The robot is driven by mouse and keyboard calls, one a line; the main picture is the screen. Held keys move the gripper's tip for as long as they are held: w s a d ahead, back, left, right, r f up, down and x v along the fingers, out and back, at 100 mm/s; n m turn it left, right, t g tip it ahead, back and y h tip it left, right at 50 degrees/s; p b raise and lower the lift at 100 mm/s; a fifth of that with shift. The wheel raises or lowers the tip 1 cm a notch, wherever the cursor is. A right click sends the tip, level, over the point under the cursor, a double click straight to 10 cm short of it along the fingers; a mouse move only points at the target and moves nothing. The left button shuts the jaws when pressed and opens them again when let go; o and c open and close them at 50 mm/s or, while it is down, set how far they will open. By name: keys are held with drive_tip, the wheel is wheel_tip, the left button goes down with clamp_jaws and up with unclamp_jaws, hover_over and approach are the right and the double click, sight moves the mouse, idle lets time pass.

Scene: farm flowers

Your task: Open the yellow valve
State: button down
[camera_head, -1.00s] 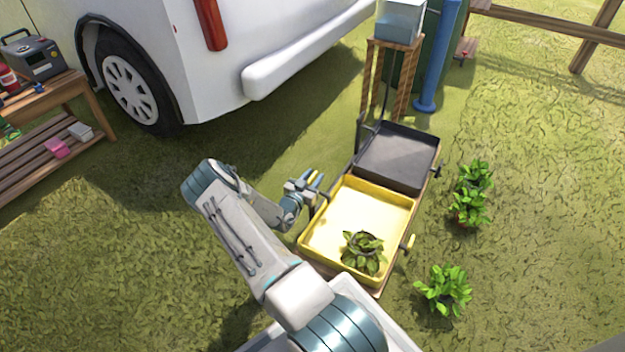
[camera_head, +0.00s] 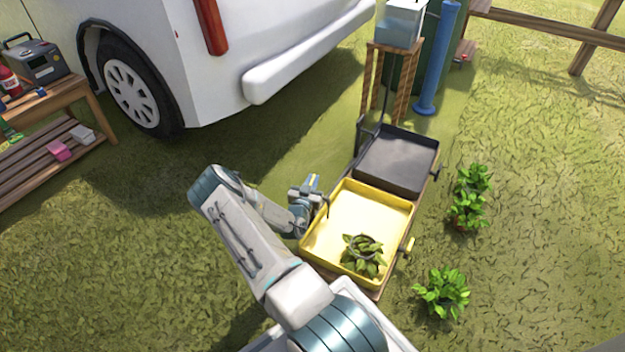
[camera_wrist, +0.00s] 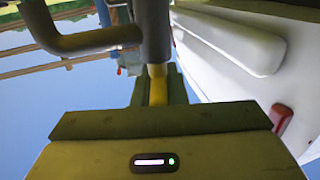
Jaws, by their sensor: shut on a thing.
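The yellow valve (camera_wrist: 157,84) shows in the wrist view as a short yellow piece below a dark upright pipe (camera_wrist: 152,30). My gripper (camera_wrist: 157,98) is shut on this yellow piece, and its jaws cover part of it. In the head view my gripper (camera_head: 313,184) is at the upper left side of the yellow tray (camera_head: 362,212), just outside its rim. The valve's full shape and how far it is turned cannot be made out.
A bent pipe (camera_wrist: 90,40) is close to my gripper. A dark tray (camera_head: 395,165) adjoins the yellow one, which holds a potted plant (camera_head: 363,256). Several plants stand right of the trays. A white van (camera_head: 260,50) and a wooden bench (camera_head: 60,95) stand left. Grass between is clear.

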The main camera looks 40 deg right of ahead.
drive_tip(key=n+t+y+p, duration=0.2)
drive_tip(key=n+t+y, duration=0.2)
drive_tip(key=y, duration=0.1)
drive_tip(key=shift+a+n+t, duration=0.1)
drive_tip(key=shift+n+t, duration=0.2)
drive_tip(key=shift+t, duration=0.1)
drive_tip(key=n+t+y+p, duration=0.1)
drive_tip(key=y, duration=0.2)
drive_tip(key=n+t+y+p, duration=0.1)
drive_tip(key=n+y, duration=0.1)
drive_tip(key=shift+a+n+y, duration=0.1)
drive_tip(key=shift+n+y, duration=0.2)
drive_tip(key=shift+y, duration=0.1)
drive_tip(key=n+y, duration=0.1)
drive_tip(key=y, duration=0.1)
drive_tip(key=n+y, duration=0.2)
drive_tip(key=y, duration=0.1)
drive_tip(key=shift+a+n+t, duration=0.15)
drive_tip(key=shift+n+t, duration=0.15)
drive_tip(key=shift+t, duration=0.1)
drive_tip(key=shift+a+f+n+g+y+b, duration=0.15)
drive_tip(key=shift+n+g+y, duration=0.2)
drive_tip(key=shift+n+y, duration=0.85)
drive_tip(key=shift+a+r+n+g+y+b, duration=0.15)
drive_tip(key=shift+n+g+y, duration=0.35)
drive_tip(key=shift+y, duration=1.2)
drive_tip(key=shift+n+y, duration=0.3)
drive_tip(key=shift+w, duration=0.1)
